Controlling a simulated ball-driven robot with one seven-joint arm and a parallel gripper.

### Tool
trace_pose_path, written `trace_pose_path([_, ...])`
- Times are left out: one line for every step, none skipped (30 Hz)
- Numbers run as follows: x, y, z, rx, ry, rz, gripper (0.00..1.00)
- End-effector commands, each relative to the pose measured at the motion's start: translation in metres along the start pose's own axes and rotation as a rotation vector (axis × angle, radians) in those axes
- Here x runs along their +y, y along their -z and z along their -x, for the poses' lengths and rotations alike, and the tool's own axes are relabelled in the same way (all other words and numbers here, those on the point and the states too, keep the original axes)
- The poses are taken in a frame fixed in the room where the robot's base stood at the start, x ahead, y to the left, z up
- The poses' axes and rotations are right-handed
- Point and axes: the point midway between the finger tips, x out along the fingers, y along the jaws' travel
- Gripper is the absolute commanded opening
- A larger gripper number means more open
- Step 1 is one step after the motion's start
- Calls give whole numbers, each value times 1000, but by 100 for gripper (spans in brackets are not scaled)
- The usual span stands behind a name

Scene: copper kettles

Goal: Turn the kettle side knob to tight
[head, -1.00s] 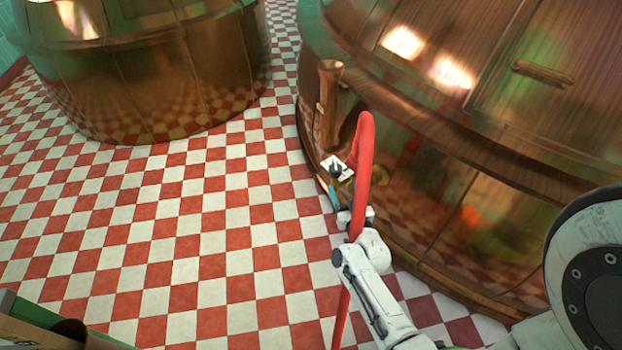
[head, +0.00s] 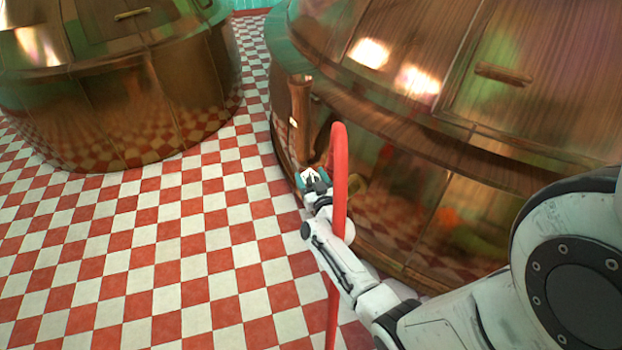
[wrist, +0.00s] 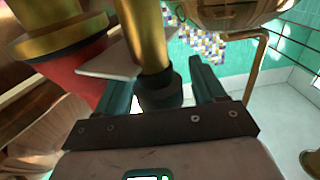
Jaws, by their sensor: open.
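The large copper kettle (head: 400,190) fills the right of the head view. A small white plate (head: 312,173) sits low by its near side, partly covered by my gripper (head: 314,181). In the wrist view, a brass stem (wrist: 147,35) with a dark round end (wrist: 159,92), perhaps the side knob, lies between the teal fingers of my gripper (wrist: 160,82). The fingers are open, one on each side, with a gap visible on the right. Contact on the left cannot be told. I cannot read any mark of how tight the knob is.
A red curved pipe (head: 339,200) rises in front of my arm, close to it. An upright copper pipe (head: 300,110) stands at the kettle's edge. A second copper kettle (head: 110,110) stands at left. The red and white checkered floor (head: 140,270) is clear between.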

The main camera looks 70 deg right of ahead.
Motion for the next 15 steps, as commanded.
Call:
trace_pose_path([0, 0, 0, 0, 0, 0, 69])
trace_pose_path([0, 0, 0, 0, 0, 0, 69])
trace_pose_path([0, 0, 0, 0, 0, 0, 69])
trace_pose_path([0, 0, 0, 0, 0, 0, 69])
trace_pose_path([0, 0, 0, 0, 0, 0, 67])
trace_pose_path([0, 0, 0, 0, 0, 0, 63])
trace_pose_path([0, 0, 0, 0, 0, 0, 61])
trace_pose_path([0, 0, 0, 0, 0, 0, 58])
trace_pose_path([0, 0, 0, 0, 0, 0, 54])
trace_pose_path([0, 0, 0, 0, 0, 0, 51])
trace_pose_path([0, 0, 0, 0, 0, 0, 48])
trace_pose_path([0, 0, 0, 0, 0, 0, 44])
trace_pose_path([0, 0, 0, 0, 0, 0, 41])
trace_pose_path([0, 0, 0, 0, 0, 0, 38])
trace_pose_path([0, 0, 0, 0, 0, 0, 35])
